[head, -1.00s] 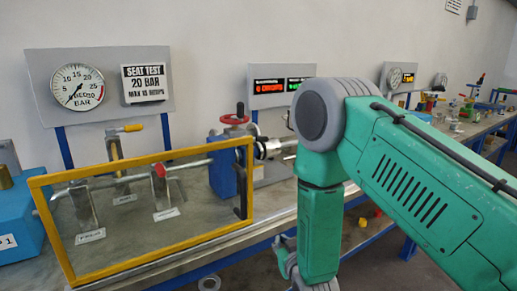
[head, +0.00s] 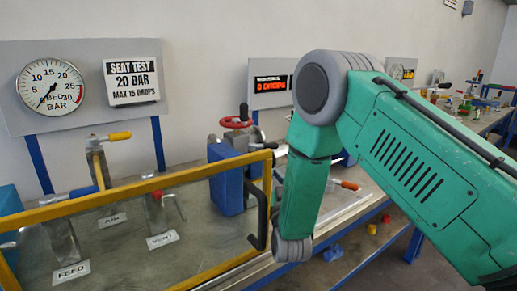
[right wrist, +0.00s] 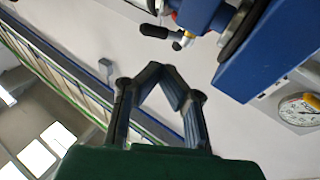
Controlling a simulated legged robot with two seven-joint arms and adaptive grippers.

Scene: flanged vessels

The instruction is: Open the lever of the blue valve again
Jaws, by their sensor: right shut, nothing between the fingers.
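In the head view, a lever with a blue handle (head: 84,192) sits on the valve above the FEED label (head: 71,271), behind the yellow-framed clear guard (head: 170,179). A yellow lever (head: 118,136) is above the AIR label, and a lever with a red part (head: 156,195) is above the VENT label. My right arm crosses the right half, away from these levers; its gripper is hidden there. In the right wrist view my right gripper (right wrist: 160,70) is shut and empty, its fingertips together, clear of the blue block. My left gripper is not in view.
A blue block (head: 226,182) with a red handwheel (head: 236,122) stands behind the guard's right end, near a black handle (head: 258,238). A pressure gauge (head: 50,84), a SEAT TEST sign (head: 132,76) and a "0 DROPS" display (head: 272,86) stand behind. The bench continues right.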

